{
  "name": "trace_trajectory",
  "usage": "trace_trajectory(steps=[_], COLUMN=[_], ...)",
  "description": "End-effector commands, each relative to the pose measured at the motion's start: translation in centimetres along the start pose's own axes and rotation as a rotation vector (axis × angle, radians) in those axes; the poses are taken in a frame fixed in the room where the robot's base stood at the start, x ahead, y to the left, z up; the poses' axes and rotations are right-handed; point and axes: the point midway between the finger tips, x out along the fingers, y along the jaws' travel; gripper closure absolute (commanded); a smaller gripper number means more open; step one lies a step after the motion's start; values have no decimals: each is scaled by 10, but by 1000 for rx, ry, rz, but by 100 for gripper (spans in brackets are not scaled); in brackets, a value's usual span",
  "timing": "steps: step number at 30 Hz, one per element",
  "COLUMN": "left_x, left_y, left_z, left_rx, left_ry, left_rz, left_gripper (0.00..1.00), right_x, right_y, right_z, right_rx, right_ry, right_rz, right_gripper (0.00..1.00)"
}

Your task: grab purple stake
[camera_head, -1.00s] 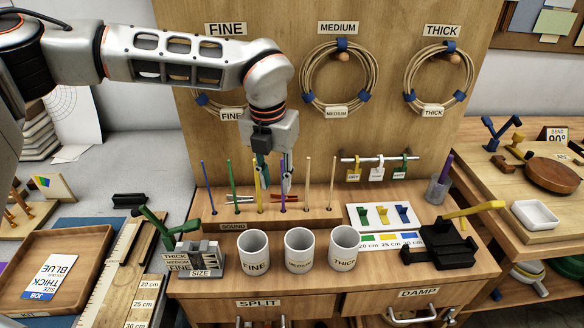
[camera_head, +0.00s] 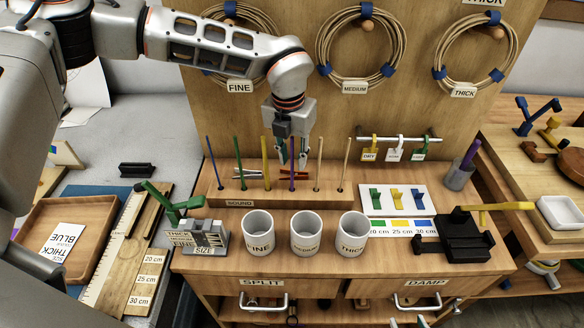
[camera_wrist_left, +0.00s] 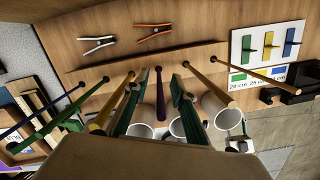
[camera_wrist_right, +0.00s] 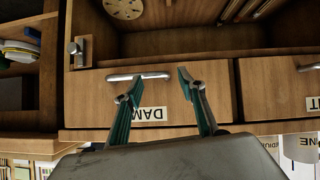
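The purple stake (camera_head: 292,168) stands upright in the wooden sound rack (camera_head: 232,197), between a yellow stake (camera_head: 265,160) and a light wooden stake (camera_head: 318,165). My left gripper (camera_head: 293,156) is open at the upper part of the purple stake. In the left wrist view the purple stake (camera_wrist_left: 160,104) shows between its two green-tipped fingers (camera_wrist_left: 159,78). I cannot tell whether either finger touches it. My right gripper (camera_wrist_right: 156,84) is open and empty in the right wrist view, before a drawer front marked DAMP (camera_wrist_right: 150,113).
Blue and green stakes (camera_head: 239,160) stand left in the rack. Pliers (camera_head: 245,173) lie behind the row. Mugs labelled FINE (camera_head: 258,232), a middle one (camera_head: 305,232) and THICK (camera_head: 352,235) stand in front. A grey cup (camera_head: 458,178) holds another purple piece.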

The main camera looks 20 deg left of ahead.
Motion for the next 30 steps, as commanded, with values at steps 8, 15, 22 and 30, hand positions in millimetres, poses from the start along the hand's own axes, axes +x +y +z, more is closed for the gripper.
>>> trace_trajectory(steps=[8, 15, 22, 30], left_x=[10, 9, 9, 2], left_y=[0, 0, 0, 0], left_z=[0, 0, 0, 2], left_rx=[-1, -1, -1, -1], left_ry=[-2, -1, -1, -2], left_rz=[0, 0, 0, 0], left_gripper=[75, 100, 100, 100], right_x=[0, 0, 0, 0], right_y=[1, 1, 1, 1], right_z=[3, 3, 3, 3], right_rx=[1, 1, 1, 1], right_ry=[-7, -7, -7, -6], right_rz=[2, 2, 2, 3], right_gripper=[60, 60, 60, 60])
